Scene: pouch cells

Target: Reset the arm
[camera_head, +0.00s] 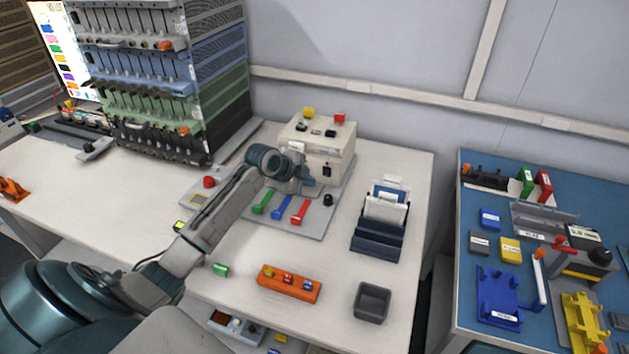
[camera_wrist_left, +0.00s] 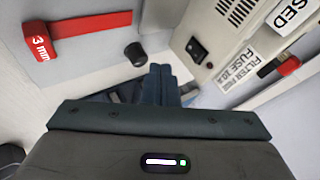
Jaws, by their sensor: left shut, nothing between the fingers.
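My left arm reaches in from the lower left of the head view. My left gripper (camera_head: 303,186) is at the front of a beige box-shaped machine (camera_head: 334,148), partly hidden by my wrist. In the left wrist view its fingers (camera_wrist_left: 160,72) are together with nothing between them. A red bar marked "3 mm" (camera_wrist_left: 75,33) and a black knob (camera_wrist_left: 135,53) are ahead of the fingers there, beside the machine's face (camera_wrist_left: 215,45). I cannot tell whether the fingers touch the machine. My right gripper does not show.
Green (camera_head: 263,202), blue (camera_head: 281,208) and red (camera_head: 300,212) bars lie on the machine's base plate. A dark rack (camera_head: 377,240), orange holder (camera_head: 288,284) and grey bin (camera_head: 372,302) stand nearby. A tall rack (camera_head: 220,80) is behind left.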

